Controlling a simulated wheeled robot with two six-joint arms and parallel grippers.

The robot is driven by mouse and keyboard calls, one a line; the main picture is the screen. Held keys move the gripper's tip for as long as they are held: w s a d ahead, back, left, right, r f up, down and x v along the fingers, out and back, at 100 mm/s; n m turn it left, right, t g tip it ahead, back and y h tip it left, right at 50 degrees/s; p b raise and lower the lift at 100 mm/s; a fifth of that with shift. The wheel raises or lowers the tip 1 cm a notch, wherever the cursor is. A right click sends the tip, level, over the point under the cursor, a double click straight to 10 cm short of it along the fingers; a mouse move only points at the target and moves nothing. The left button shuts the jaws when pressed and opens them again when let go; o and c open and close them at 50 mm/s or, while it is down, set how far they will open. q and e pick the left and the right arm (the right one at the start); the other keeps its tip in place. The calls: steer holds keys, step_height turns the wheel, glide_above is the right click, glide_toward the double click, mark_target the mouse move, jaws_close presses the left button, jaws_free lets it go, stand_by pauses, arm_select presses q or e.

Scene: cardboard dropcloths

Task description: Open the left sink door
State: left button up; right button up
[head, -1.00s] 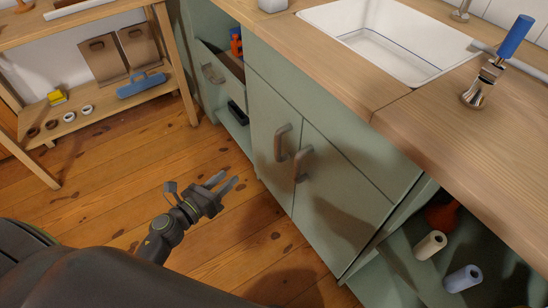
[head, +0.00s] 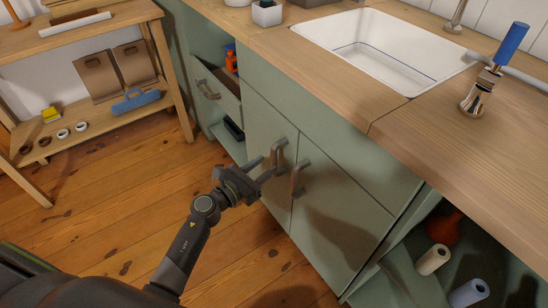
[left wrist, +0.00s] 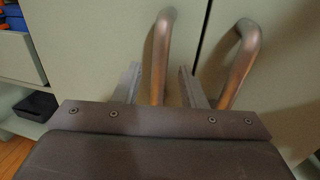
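The green left sink door (head: 262,122) is closed. Its brown bar handle (head: 279,152) stands near the seam with the right door (head: 335,215). My left gripper (head: 266,170) is at that handle, fingers towards the door. In the left wrist view, the left door's handle (left wrist: 160,60) lies between the two spread fingers, which are open; I see no clear contact. The right door's handle (left wrist: 240,65) is just outside the right finger; it also shows in the head view (head: 298,178). My right gripper is not in view.
A wooden counter (head: 440,140) with a white sink (head: 325,34) overhangs the doors. To the left, a drawer (head: 208,90) stands partly open above an open shelf. An open compartment on the right holds paper rolls (head: 433,260). The wooden floor (head: 110,215) before the cabinet is clear.

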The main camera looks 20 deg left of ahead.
mark_target(274, 159)
arm_select(q)
steer(key=shift+x, duration=2.4)
jaws_close()
